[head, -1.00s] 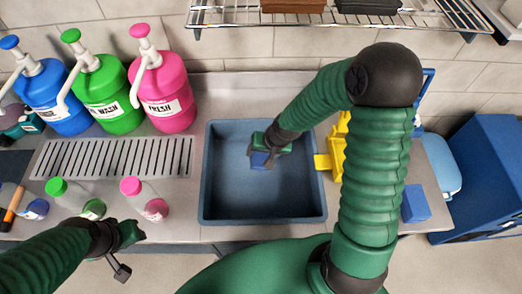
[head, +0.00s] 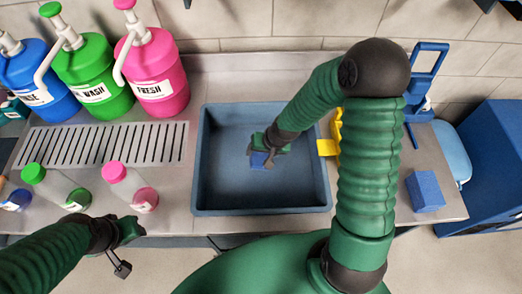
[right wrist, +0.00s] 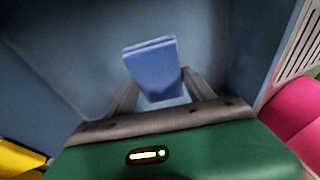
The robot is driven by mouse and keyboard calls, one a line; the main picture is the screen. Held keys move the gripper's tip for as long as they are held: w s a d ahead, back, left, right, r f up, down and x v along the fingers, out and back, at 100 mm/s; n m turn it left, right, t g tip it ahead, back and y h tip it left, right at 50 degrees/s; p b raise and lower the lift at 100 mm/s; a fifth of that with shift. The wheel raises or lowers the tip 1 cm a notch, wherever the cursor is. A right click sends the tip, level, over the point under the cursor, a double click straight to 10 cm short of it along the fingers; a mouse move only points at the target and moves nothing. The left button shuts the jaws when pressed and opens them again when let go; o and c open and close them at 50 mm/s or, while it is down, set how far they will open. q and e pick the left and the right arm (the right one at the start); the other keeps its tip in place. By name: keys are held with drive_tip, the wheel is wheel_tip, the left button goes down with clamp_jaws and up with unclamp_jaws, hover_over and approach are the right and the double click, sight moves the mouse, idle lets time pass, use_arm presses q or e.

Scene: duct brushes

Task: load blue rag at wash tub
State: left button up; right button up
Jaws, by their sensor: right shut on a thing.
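The wash tub (head: 205,205) is a blue-grey basin set in the counter at the middle of the head view. My right gripper (head: 263,157) is inside the tub's opening, above its floor. It is shut on the blue rag (head: 258,161), a small folded blue block. In the right wrist view the rag (right wrist: 152,70) sits between the two fingers, with the tub's blue walls around it. Whether the rag touches the tub floor is not clear. My left gripper (head: 131,233) hangs at the counter's front edge, left of the tub; its finger opening is not clear.
Blue, green and pink pump jugs (head: 160,75) stand at the back left behind a slotted drain (head: 100,145). Small bottles (head: 130,185) stand near the left gripper. Right of the tub are a yellow object (head: 328,148) and another blue block (head: 425,190).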

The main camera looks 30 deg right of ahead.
idle(0.4)
drive_tip(key=shift+r+p, duration=0.3)
wheel_tip(320, 180, up, 10)
drive_tip(key=p, duration=0.9)
drive_tip(key=shift+f, duration=0.2)
idle(1.3)
wheel_tip(320, 180, up, 4)
drive_tip(key=p, duration=0.4)
hover_over(262, 154)
idle(0.4)
